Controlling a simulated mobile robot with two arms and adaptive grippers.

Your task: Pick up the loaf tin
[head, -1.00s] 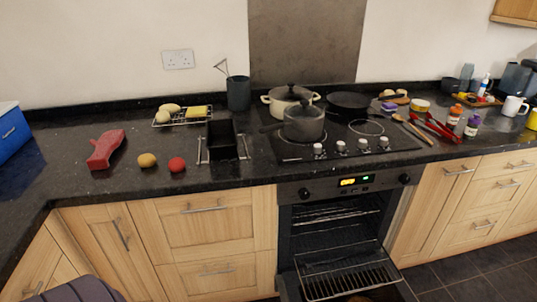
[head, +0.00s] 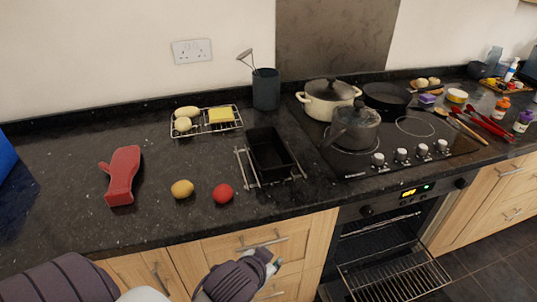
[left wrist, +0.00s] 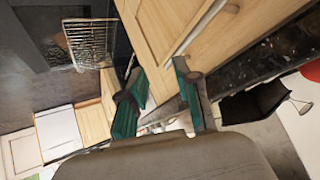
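The black loaf tin (head: 268,153) stands on the dark worktop, left of the hob, with metal rack bars (head: 242,166) showing along its sides. It looks empty. My left gripper (head: 272,262) is below the worktop's front edge, before the drawer fronts, nearer to me than the tin and apart from it. In the left wrist view my left gripper (left wrist: 165,92) has its two teal-padded fingers spread with nothing held between them. A dark object (left wrist: 253,101) shows there past the worktop edge; I cannot tell whether it is the tin. My right gripper is not in view.
A tomato (head: 223,193), a potato (head: 182,189) and a red oven mitt (head: 123,175) lie left of the tin. A wire rack with food (head: 206,121) and a utensil pot (head: 266,89) stand behind. The oven door is open, with a rack (head: 395,272).

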